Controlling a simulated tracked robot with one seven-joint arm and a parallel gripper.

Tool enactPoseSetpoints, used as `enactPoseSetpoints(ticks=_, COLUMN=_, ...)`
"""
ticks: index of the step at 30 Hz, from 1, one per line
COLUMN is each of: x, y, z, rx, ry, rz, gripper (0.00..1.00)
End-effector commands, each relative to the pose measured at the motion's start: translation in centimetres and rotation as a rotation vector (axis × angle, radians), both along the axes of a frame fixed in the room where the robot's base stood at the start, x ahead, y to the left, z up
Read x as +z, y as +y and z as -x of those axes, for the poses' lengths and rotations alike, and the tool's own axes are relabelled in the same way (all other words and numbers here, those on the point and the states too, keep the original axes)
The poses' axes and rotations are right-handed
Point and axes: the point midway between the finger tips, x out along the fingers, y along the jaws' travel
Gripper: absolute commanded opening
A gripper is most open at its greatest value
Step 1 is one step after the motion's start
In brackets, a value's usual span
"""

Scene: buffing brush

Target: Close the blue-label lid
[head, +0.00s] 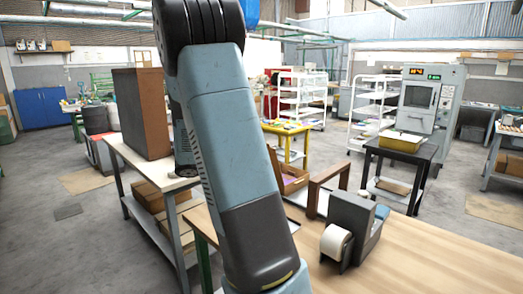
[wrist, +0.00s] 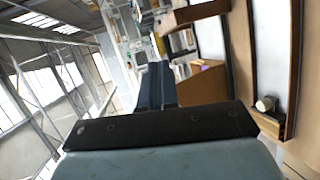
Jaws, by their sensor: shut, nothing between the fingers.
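My gripper (wrist: 157,68) shows in the wrist view as two dark blue fingers pressed together, with nothing between them. It is in the air, and the scene behind it looks turned sideways. I cannot make out a lid with a blue label in either view. In the head view my arm crosses the middle and my gripper is out of sight.
A wooden table (head: 430,262) fills the front right, with a grey dispenser holding a white roll (head: 335,242) on it. A tall brown box (head: 141,112) stands on the left table. A yellow tray (head: 401,141) sits on a black table. The wooden table's right part is clear.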

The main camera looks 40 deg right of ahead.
Motion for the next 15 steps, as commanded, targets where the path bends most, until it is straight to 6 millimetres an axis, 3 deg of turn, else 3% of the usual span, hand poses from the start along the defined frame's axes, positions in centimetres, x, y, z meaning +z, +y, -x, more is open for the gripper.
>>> enactPoseSetpoints(ticks=6, x=-1.9, y=-2.6, z=-4.9, rx=0.080, ry=0.052, rz=0.243, gripper=0.00)
enactPoseSetpoints(ticks=15, x=-4.9, y=-4.1, z=-11.2, rx=0.254, ry=0.085, rz=0.515, gripper=0.00)
